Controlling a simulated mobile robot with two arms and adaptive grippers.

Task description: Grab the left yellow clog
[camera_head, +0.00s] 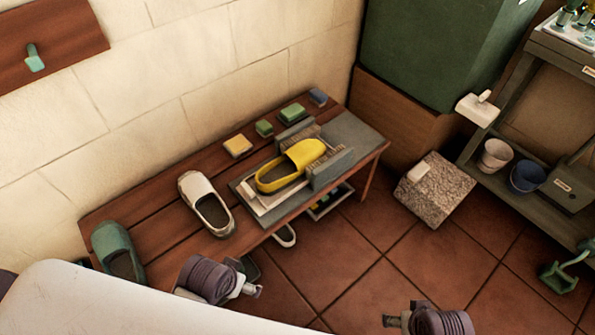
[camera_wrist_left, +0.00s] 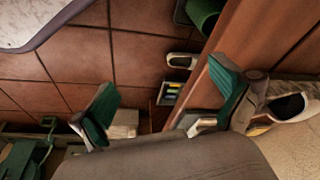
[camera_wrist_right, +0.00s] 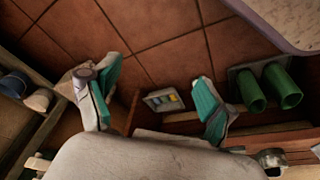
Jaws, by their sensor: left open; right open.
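One yellow clog (camera_head: 290,167) shows in the head view. It lies on a grey board (camera_head: 246,188) with upright brushes (camera_head: 330,170), on the wooden bench, its open heel toward the lower left. My left gripper (camera_head: 250,289) is in front of the bench, below and left of the clog, apart from it. In the left wrist view the left gripper (camera_wrist_left: 165,105) is open with nothing between its fingers. My right gripper (camera_head: 392,320) is at the bottom edge of the head view. In the right wrist view the right gripper (camera_wrist_right: 155,103) is open and empty. I cannot make out the yellow clog in either wrist view.
A white clog (camera_head: 206,203) and a green clog (camera_head: 117,251) sit on the bench (camera_head: 160,238) to the left. Several small blocks line its back, including a yellow one (camera_head: 237,146). A stone block (camera_head: 435,190) and a shelf (camera_head: 500,190) stand right. Tiled floor is open between.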

